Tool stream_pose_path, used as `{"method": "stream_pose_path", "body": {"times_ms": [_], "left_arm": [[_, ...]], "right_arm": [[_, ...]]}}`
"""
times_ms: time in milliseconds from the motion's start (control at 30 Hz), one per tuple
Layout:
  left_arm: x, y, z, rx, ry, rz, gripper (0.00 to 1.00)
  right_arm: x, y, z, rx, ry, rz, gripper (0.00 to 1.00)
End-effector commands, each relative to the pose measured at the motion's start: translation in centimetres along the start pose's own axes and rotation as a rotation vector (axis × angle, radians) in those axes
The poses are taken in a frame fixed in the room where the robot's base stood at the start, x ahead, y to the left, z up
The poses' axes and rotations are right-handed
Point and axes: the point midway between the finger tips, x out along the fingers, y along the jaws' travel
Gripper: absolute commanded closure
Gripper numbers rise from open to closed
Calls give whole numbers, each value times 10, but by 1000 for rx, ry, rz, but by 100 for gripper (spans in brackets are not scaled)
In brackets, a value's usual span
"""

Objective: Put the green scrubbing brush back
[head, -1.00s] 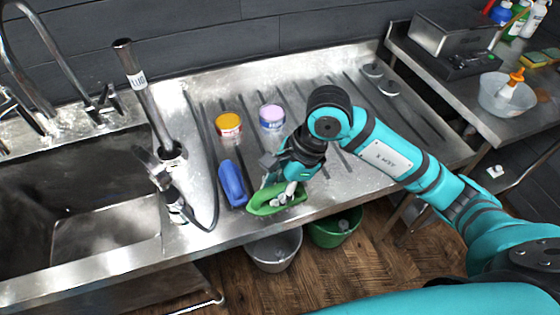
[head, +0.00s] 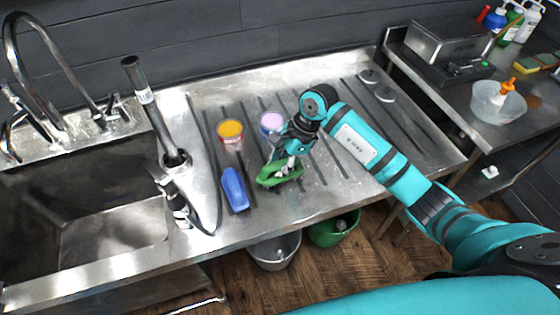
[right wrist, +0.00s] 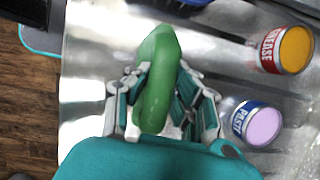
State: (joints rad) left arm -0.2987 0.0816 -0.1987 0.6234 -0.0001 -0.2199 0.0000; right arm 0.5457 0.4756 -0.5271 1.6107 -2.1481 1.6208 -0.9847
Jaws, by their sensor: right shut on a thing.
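The green scrubbing brush (head: 280,174) is held by my right gripper (head: 287,166) over the ribbed steel drainboard, to the right of a blue brush (head: 234,189). In the right wrist view the green brush (right wrist: 158,80) stands between the two fingers of the right gripper (right wrist: 158,92), which press on its sides. I cannot tell how far it is above the board. The bristles are hidden. My left gripper is not in view.
An orange-topped tin (head: 230,132) and a lilac-topped tin (head: 271,123) stand behind the brush. The sink (head: 80,220) is at left. A grey bucket (head: 274,250) and a green bucket (head: 334,228) stand below the front edge. The right part of the drainboard (head: 400,140) is mostly clear.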

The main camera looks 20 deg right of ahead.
Motion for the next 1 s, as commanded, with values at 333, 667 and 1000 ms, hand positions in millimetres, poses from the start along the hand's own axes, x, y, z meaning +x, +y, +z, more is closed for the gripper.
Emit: {"method": "stream_pose_path", "body": {"times_ms": [333,667,1000], "left_arm": [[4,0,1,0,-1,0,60],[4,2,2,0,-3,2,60],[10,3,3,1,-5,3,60]], "right_arm": [[2,0,-1,0,0,-2,73],[1,0,0,0,0,-2,57],[-34,-2,-2,-2,3,-8,57]]}}
